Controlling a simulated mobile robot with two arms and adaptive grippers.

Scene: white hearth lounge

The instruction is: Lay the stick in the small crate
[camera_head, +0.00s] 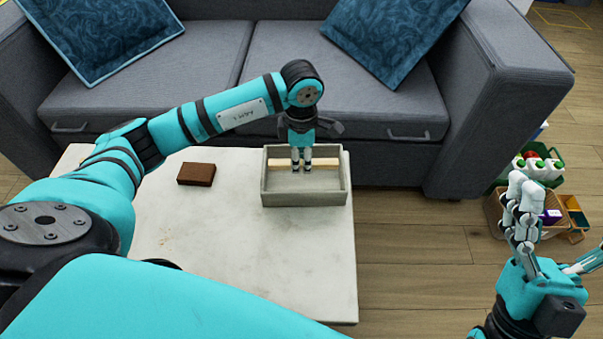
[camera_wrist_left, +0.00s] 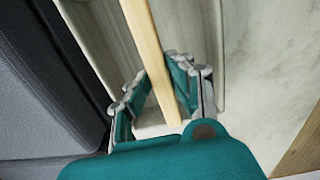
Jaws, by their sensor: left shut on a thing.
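The stick (camera_head: 322,162) is a pale, light wooden bar lying crosswise within the walls of the small crate. The small crate (camera_head: 306,199) is a grey, open box on the white table. My left gripper (camera_head: 301,169) points down into the crate and is shut on the stick near its middle. In the left wrist view the stick (camera_wrist_left: 146,42) runs between the two fingers, and the crate wall (camera_wrist_left: 208,45) shows beside it. I cannot tell whether the stick touches the crate floor. My right gripper (camera_head: 556,222) is at the lower right, open and empty, away from the table.
A dark brown block (camera_head: 196,174) lies on the white marble table (camera_head: 245,255) left of the crate. A grey sofa (camera_head: 290,70) with blue cushions stands right behind. Containers with several items (camera_head: 540,190) stand on the wooden floor at the right. The table's front is clear.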

